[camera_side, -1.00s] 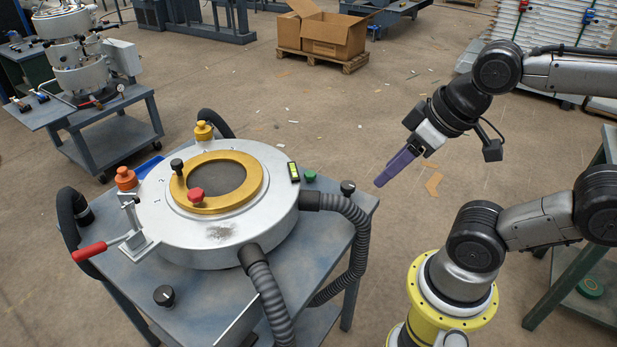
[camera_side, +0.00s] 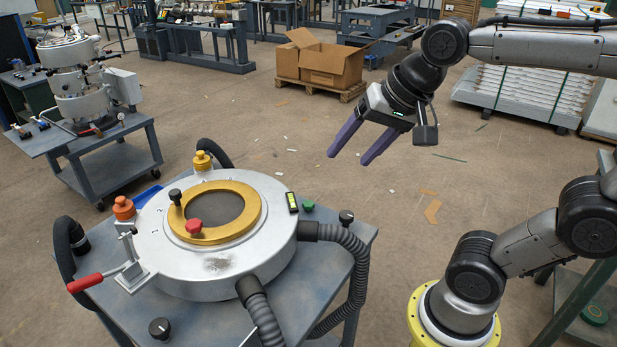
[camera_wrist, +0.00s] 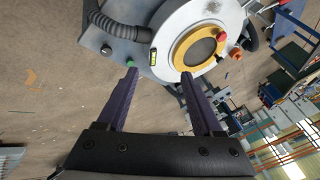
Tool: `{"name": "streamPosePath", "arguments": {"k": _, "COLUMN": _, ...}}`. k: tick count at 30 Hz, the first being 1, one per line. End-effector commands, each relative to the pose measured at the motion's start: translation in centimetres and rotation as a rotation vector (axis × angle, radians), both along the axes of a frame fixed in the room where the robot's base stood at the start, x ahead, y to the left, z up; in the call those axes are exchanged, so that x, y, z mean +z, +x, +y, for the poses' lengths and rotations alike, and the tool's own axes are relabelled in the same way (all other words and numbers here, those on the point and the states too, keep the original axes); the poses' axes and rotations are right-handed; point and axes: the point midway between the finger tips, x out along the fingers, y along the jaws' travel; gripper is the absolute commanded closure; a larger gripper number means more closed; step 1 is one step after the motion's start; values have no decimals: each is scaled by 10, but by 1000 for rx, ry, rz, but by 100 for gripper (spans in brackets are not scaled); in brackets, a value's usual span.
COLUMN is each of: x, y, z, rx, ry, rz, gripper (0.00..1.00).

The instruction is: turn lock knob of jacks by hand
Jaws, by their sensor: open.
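A round silver housing (camera_side: 225,263) with a gold ring (camera_side: 246,225) on top sits on a blue-grey cart. A red knob (camera_side: 194,226) and a black knob (camera_side: 175,196) stand at the ring. An orange knob (camera_side: 123,208) and a yellow knob (camera_side: 202,160) stand at the housing's edge. More black knobs are on the cart top, at right (camera_side: 346,217) and front (camera_side: 160,328). I cannot tell which is the jacks' lock knob. My gripper (camera_side: 349,157), with purple fingers, is open and empty in the air, right of and above the housing; its fingers also show in the wrist view (camera_wrist: 158,74).
Ribbed hoses (camera_side: 350,255) curve off the housing's right and front. A red-handled clamp (camera_side: 88,282) projects at left, and a green button (camera_side: 308,206) is near the right edge. Open floor (camera_side: 480,190) lies right of the cart.

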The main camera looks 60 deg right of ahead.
Motion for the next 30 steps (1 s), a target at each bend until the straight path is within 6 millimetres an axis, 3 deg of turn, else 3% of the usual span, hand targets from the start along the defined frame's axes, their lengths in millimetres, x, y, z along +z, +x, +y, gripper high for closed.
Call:
{"name": "streamPosePath", "arguments": {"k": 1, "x": 3, "y": 23, "z": -6, "rx": -105, "ry": 50, "rz": 22, "gripper": 32}}
{"name": "streamPosePath", "arguments": {"k": 8, "x": -7, "y": 116, "z": -43, "rx": -543, "ry": 236, "rz": 95, "gripper": 32}}
{"name": "streamPosePath", "arguments": {"k": 14, "x": -54, "y": 184, "z": -89, "rx": -859, "ry": 335, "rz": 170, "gripper": 32}}
{"name": "streamPosePath", "arguments": {"k": 18, "x": -106, "y": 218, "z": -126, "rx": -1037, "ry": 371, "rz": 236, "gripper": 32}}
{"name": "streamPosePath", "arguments": {"k": 24, "x": -191, "y": 236, "z": -172, "rx": -1170, "ry": 368, "rz": 349, "gripper": 32}}
{"name": "streamPosePath", "arguments": {"k": 27, "x": -223, "y": 232, "z": -186, "rx": -1205, "ry": 361, "rz": 403, "gripper": 32}}
{"name": "streamPosePath", "arguments": {"k": 30, "x": -243, "y": 224, "z": -192, "rx": -1225, "ry": 357, "rz": 443, "gripper": 32}}
